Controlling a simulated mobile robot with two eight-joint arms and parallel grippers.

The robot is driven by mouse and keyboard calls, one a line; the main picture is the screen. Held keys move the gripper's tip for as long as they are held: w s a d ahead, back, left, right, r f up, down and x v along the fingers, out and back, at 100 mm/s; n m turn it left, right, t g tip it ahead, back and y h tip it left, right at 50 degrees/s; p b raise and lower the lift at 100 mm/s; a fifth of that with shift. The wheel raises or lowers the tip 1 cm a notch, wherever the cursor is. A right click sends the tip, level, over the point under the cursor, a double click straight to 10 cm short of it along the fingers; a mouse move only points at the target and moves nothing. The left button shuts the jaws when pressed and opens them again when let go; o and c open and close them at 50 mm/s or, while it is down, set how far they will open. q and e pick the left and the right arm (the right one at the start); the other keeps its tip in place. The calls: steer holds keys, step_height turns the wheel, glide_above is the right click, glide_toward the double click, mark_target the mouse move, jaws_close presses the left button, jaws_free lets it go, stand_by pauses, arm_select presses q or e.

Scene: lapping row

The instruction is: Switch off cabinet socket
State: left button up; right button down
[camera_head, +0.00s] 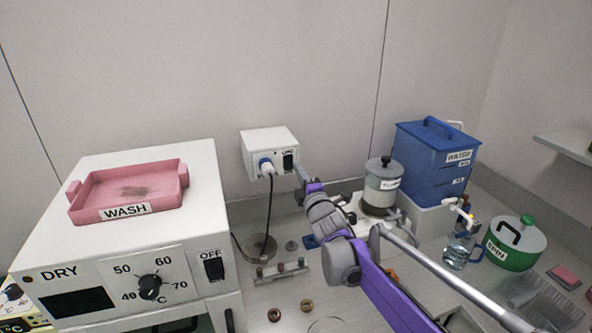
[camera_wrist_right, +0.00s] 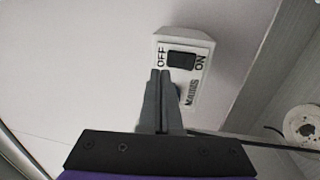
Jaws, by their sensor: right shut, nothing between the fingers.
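In the right wrist view the box (camera_wrist_right: 205,45) carries OFF, ON and MAINS labels around the black rocker (camera_wrist_right: 181,60). My right gripper (camera_head: 301,170) is shut and empty. Its fingertips (camera_wrist_right: 159,73) are close to the rocker, near its OFF side. I cannot tell whether they touch it or which way the rocker is tipped. The plug is mostly hidden behind the fingers there. My left gripper is not in view.
The white DRY cabinet (camera_head: 185,245) stands at the left, with a pink WASH tray (camera_head: 125,190) on top. A black cable (camera_head: 269,215) hangs from the plug. A lidded canister (camera_head: 381,185) and a blue water tank (camera_head: 425,160) stand right of my arm.

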steer(key=r+v, duration=0.1)
steer(key=v, duration=0.6)
steer(key=shift+s+b, duration=0.3)
steer(key=shift+b, duration=0.1)
steer(key=shift+d+r, duration=0.1)
steer(key=s+d+f+m+g+h, duration=0.55)
steer(key=s+d+f+m, duration=0.35)
steer(key=s+d+m, duration=0.3)
steer(key=s+f+m+g, duration=0.2)
steer(key=s+f, duration=0.3)
steer(key=s, duration=0.4)
steer(key=s+d+f+m+g, duration=0.1)
steer(key=s+f+m+g, duration=0.2)
steer(key=s, duration=0.6)
steer(key=s+d+f+m+g, duration=0.1)
steer(key=s+f+m+g, duration=0.1)
steer(key=s+f+m, duration=0.2)
steer(key=s+f, duration=0.3)
steer(key=s, duration=0.2)
steer(key=shift+f+m, duration=0.3)
steer(key=shift+g+h, duration=0.25)
